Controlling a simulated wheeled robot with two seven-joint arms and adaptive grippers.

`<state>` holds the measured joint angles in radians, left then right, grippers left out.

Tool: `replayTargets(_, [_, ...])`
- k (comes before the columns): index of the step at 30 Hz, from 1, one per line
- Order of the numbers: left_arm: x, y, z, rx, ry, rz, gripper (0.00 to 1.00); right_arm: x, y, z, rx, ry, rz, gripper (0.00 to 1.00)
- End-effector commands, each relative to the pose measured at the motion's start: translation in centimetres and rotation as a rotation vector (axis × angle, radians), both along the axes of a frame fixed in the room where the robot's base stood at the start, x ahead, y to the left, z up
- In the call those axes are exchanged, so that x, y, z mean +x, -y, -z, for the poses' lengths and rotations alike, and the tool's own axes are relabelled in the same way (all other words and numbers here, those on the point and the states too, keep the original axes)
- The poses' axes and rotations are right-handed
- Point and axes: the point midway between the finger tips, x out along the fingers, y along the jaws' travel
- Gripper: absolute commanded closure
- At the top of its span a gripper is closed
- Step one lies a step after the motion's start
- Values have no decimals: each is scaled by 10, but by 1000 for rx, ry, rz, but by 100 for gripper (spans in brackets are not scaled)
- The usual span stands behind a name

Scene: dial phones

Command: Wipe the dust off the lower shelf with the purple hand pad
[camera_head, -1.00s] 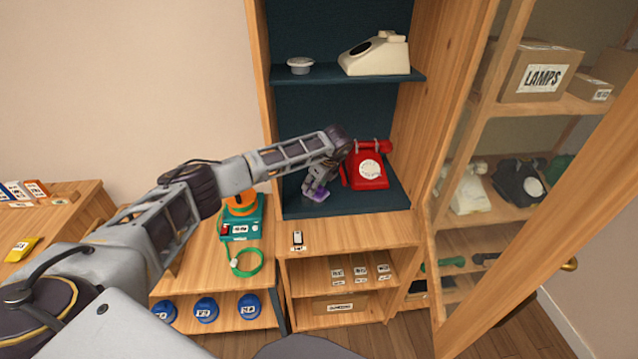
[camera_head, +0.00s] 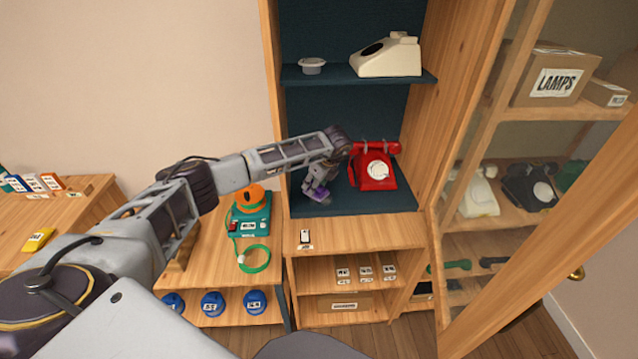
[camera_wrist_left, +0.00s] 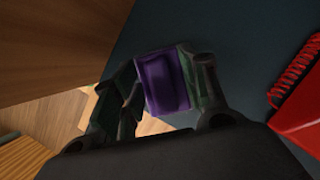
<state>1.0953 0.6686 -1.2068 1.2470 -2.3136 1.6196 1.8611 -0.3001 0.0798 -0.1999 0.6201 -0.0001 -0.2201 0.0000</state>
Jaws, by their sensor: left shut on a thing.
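My left gripper (camera_head: 320,187) reaches into the cabinet over the dark blue lower shelf (camera_head: 345,199), near its front left part. It is shut on the purple hand pad (camera_wrist_left: 163,82), which sits between the fingers in the left wrist view. In the head view only a small purple part of the pad (camera_head: 317,193) shows below the gripper. I cannot tell whether the pad touches the shelf. No dust can be made out on the visible part of the shelf. My right gripper is not in view.
A red dial phone (camera_head: 373,168) stands on the lower shelf just right of my gripper; its red coiled cord (camera_wrist_left: 296,72) shows in the wrist view. A glass door (camera_head: 560,190) stands at the right.

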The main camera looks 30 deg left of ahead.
Motion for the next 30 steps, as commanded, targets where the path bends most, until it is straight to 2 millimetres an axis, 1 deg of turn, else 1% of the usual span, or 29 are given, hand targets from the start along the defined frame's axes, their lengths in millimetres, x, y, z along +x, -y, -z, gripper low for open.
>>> replayTargets(6, [-6, -10, -1, 0, 0, -1, 82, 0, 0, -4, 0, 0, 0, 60])
replayTargets(22, [-8, -14, -1, 0, 1, 0, 82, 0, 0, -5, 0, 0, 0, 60])
replayTargets(30, [-15, -25, -2, 0, 0, 0, 82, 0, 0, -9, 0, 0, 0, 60])
